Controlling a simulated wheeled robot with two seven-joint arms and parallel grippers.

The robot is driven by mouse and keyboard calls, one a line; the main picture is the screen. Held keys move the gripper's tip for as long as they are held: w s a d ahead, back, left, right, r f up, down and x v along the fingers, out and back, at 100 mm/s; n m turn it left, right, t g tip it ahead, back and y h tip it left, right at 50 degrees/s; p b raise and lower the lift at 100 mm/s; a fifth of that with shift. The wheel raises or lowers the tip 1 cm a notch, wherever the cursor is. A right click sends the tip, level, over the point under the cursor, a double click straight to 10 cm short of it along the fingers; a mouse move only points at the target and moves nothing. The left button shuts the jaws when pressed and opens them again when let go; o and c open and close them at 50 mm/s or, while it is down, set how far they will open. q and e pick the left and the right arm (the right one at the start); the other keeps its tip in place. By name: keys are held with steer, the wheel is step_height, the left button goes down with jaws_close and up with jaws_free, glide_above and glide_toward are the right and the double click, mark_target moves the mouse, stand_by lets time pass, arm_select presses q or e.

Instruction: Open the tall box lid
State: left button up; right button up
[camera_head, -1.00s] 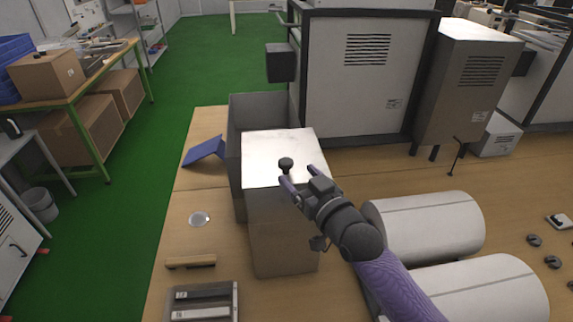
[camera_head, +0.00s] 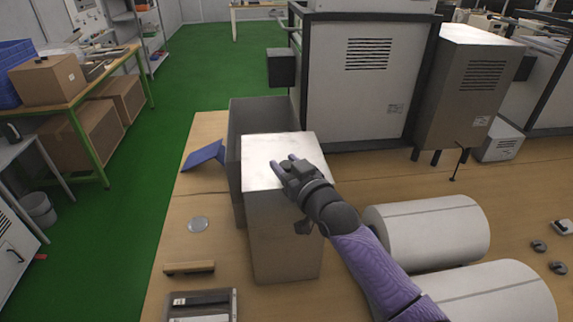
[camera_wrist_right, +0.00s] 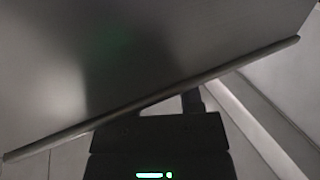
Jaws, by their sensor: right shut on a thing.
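The tall box (camera_head: 285,240) stands upright on the wooden table, with a pale metallic lid (camera_head: 262,150) on top. The lid looks level and seated on the box. My right gripper (camera_head: 282,165) reaches in from the lower right over the lid, its fingers at the spot of the black knob. The knob is hidden by the gripper, which is shut on it. In the right wrist view a broad grey metal surface (camera_wrist_right: 150,60) with a slanted edge fills most of the picture; the fingertips are not clear there. My left gripper is not in view.
A dark open box (camera_head: 262,113) stands right behind the tall box. A blue wedge (camera_head: 204,155), a round disc (camera_head: 198,224), a wooden bar (camera_head: 190,268) and a tray (camera_head: 233,303) lie to the left and front.

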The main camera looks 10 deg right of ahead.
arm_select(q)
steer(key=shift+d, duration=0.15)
arm_select(e)
jaws_close()
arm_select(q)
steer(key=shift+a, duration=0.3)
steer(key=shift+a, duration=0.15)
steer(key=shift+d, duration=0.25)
